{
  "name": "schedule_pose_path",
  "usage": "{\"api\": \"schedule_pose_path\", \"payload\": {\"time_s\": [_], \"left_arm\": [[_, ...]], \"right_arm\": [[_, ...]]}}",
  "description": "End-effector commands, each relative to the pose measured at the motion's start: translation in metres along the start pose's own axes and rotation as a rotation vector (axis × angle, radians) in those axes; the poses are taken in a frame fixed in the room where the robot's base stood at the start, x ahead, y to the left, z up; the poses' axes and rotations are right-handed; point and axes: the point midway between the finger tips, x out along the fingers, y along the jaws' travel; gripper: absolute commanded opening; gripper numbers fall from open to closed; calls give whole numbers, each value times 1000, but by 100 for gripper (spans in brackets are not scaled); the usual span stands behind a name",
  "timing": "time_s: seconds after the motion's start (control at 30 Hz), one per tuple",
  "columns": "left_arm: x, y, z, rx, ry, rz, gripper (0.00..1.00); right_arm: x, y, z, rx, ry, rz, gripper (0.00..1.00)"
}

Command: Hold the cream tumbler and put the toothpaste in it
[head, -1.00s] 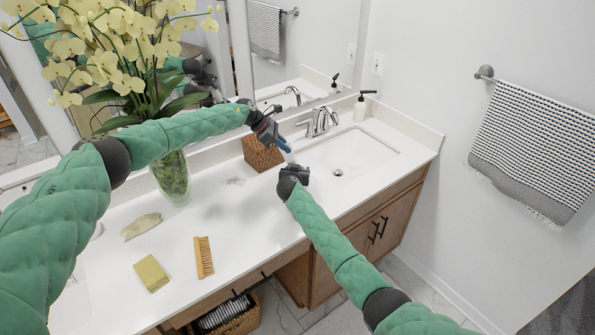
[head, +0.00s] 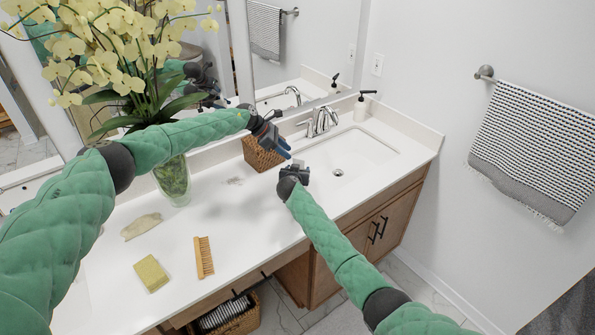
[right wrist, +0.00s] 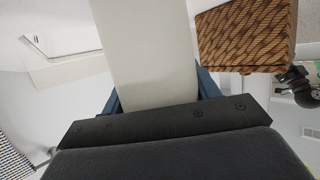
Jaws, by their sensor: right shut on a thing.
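My right gripper (head: 297,168) is shut on the cream tumbler and holds it above the counter near the sink's left edge. The right wrist view shows the tumbler's plain pale side (right wrist: 147,50) between the blue fingers; its mouth is out of that picture. In the head view I cannot make the tumbler out behind the gripper. My left gripper (head: 277,143) is just above and left of the right one, its blue fingers apart and nothing visible between them. The toothpaste does not show in either view now; I cannot see inside the tumbler.
A woven box (head: 259,154) stands close behind the grippers. The sink (head: 350,150) and faucet (head: 321,121) are to the right, with a soap dispenser (head: 362,108) behind. A flower vase (head: 173,180) is left.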

Motion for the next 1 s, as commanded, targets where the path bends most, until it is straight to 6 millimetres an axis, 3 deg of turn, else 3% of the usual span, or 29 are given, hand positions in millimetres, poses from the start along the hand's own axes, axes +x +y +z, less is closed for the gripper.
{"api": "schedule_pose_path", "payload": {"time_s": [0.27, 0.7, 1.0], "left_arm": [[-20, 1, -1, 0, 0, 1, 38], [-98, 1, -1, 0, 0, 0, 38], [-119, 1, -1, 0, 0, -1, 38]], "right_arm": [[0, 0, 0, 0, 0, 0, 33], [0, 0, 0, 0, 0, 0, 33], [0, 0, 0, 0, 0, 0, 33]]}}
